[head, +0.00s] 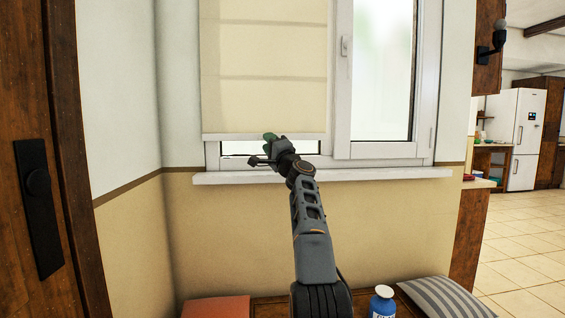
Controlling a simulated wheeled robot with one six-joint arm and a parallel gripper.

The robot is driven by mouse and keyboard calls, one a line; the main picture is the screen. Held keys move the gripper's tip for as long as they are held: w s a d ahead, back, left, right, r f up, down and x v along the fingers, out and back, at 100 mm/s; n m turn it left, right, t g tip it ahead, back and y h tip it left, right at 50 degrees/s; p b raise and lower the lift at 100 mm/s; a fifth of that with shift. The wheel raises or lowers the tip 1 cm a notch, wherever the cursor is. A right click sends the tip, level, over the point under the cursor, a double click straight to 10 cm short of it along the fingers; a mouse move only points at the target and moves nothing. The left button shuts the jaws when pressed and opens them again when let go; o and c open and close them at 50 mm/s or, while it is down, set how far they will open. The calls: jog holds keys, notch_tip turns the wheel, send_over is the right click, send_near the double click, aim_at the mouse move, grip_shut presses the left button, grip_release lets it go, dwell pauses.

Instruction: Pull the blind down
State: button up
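The cream fabric blind (265,65) hangs over the left pane of the white window. Its light bottom bar lies just above the sill, with a narrow strip of glass showing below it. One green-tipped finger overlaps the bottom bar in the picture. The far end of the gripper is small and partly hidden by my own arm, so I cannot tell whether it touches or grips the bar.
The white window sill (390,174) runs just below my gripper. The uncovered right pane (382,70) has a handle on its frame. Below are a red-brown item (215,307), a blue bottle (383,301) and a striped cushion (440,297). A wooden door (75,150) stands at left; tiled floor is open at right.

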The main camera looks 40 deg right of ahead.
jog(key=b+v, duration=0.4)
jog(key=v, duration=0.8)
jog(key=shift+s+f, duration=0.25)
jog(key=shift+s, duration=0.05)
jog(key=s+a+r+n+g+y+p, duration=0.2)
jog(key=a+n+g+y+p, duration=0.55)
jog(key=a+p, duration=1.35)
jog(key=s+a+n+g+h+p, duration=0.2)
jog(key=s+g+p, duration=0.2)
jog(key=s+p, duration=0.3)
jog(key=s+a+f+n+g+h+p, duration=0.1)
jog(key=s+a+n+g+h+p, duration=0.2)
jog(key=s+p, duration=0.4)
jog(key=s+a+f+n+g+h+p, duration=0.1)
jog(key=s+a+n+g+h+p, duration=0.1)
jog(key=s+g+p, duration=0.3)
jog(key=shift+s+a+n+h+p, duration=0.5)
jog(key=shift+s+p, duration=0.55)
jog(key=shift+s, duration=0.45)
